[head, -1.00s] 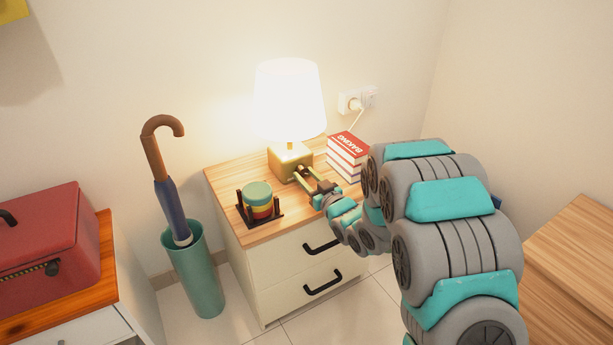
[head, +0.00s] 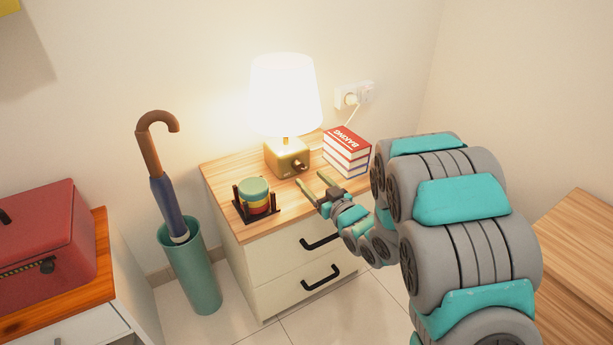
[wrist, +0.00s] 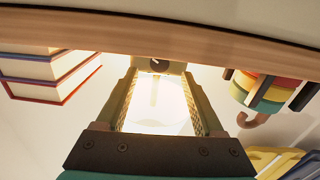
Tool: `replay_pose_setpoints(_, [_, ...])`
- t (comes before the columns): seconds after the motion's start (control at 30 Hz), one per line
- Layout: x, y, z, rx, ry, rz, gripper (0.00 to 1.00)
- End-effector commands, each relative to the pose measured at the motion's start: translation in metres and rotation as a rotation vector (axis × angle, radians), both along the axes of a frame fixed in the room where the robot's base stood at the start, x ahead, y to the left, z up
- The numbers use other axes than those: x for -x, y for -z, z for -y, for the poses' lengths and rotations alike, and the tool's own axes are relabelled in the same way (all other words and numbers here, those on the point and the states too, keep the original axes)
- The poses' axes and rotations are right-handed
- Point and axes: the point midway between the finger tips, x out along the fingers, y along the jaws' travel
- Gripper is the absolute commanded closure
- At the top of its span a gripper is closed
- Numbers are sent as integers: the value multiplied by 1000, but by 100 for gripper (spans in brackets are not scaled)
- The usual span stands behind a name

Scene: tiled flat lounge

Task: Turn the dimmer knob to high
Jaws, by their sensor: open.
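The lit lamp (head: 285,95) stands on a gold box-like base (head: 284,160) on the nightstand. A dark dimmer knob (head: 301,166) sticks out of the base's front face. In the wrist view, which is upside down, the knob (wrist: 159,64) shows between the fingers, with the bright shade beyond it. My gripper (head: 314,180) is open and empty, in front of the knob and apart from it. The gripper also shows in the wrist view (wrist: 159,76), its two fingers spread. The knob's setting mark is too small to read; the shade glows brightly.
A stack of books (head: 347,153) stands right of the lamp. A holder of coloured coasters (head: 256,197) sits at the left front of the nightstand top (head: 225,180). An umbrella stand (head: 191,270) is on the floor at left. A wall socket (head: 354,95) is behind.

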Motion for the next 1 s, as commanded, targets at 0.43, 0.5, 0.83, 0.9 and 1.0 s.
replay_pose_setpoints(0.43, [14,1,12,-4,5,-5,31])
replay_pose_setpoints(0.5, [17,1,12,-3,2,-3,31])
replay_pose_setpoints(0.83, [20,0,13,-1,-1,0,31])
replay_pose_setpoints(0.9, [20,0,13,-1,-1,0,31])
replay_pose_setpoints(1.0, [20,0,13,-1,-1,0,31])
